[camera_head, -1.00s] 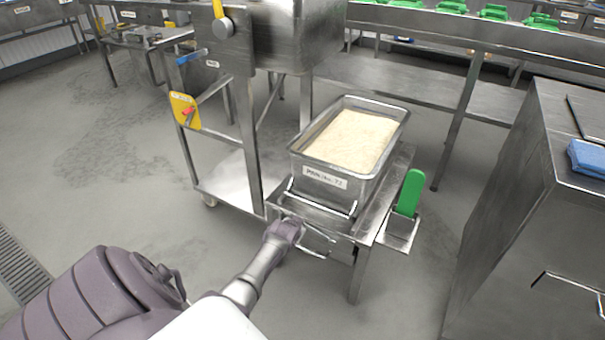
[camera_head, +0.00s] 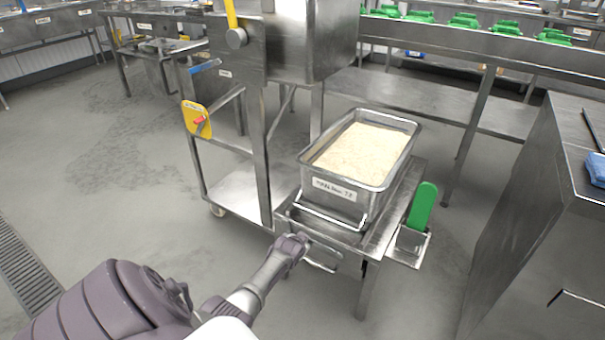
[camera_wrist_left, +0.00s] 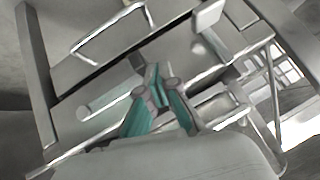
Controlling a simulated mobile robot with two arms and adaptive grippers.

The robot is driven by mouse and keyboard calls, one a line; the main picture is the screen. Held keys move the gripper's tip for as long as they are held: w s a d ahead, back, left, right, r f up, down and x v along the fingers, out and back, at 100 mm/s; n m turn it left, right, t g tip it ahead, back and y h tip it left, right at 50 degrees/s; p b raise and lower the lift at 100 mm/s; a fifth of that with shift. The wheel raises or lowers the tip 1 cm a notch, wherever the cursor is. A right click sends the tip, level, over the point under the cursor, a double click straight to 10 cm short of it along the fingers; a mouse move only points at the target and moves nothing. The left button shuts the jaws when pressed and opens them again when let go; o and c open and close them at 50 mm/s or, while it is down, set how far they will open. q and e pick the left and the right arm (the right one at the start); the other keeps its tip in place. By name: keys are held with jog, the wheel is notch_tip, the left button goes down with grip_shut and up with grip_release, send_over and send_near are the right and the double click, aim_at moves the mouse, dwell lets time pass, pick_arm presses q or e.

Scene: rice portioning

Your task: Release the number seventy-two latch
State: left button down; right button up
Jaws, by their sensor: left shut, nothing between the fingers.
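A steel pan (camera_head: 335,205) labelled number 72, filled with pale rice, sits on a low steel stand (camera_head: 405,210). A wire handle (camera_head: 330,219) runs along the pan's front. Below the stand's front edge is a bent metal loop (camera_head: 322,266); I cannot tell for certain which part is the latch. My left gripper (camera_head: 303,240) is at the stand's front edge, beside that loop. In the left wrist view its teal fingers (camera_wrist_left: 158,88) are shut and empty, close to metal bars and a small block; contact is unclear. My right gripper is not in view.
A steel hopper frame with a yellow plate (camera_head: 196,118) stands left of the pan. A green paddle (camera_head: 422,205) stands in a holder at the stand's right. A steel cabinet (camera_head: 530,220) is further right. Open floor lies to the left.

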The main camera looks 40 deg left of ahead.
pick_arm(q)
jog(key=shift+s+d+f, duration=0.2)
jog(key=shift+s+f, duration=0.05)
jog(key=shift+s, duration=0.05)
jog(key=v, duration=1.1)
jog(key=shift+r, duration=0.6)
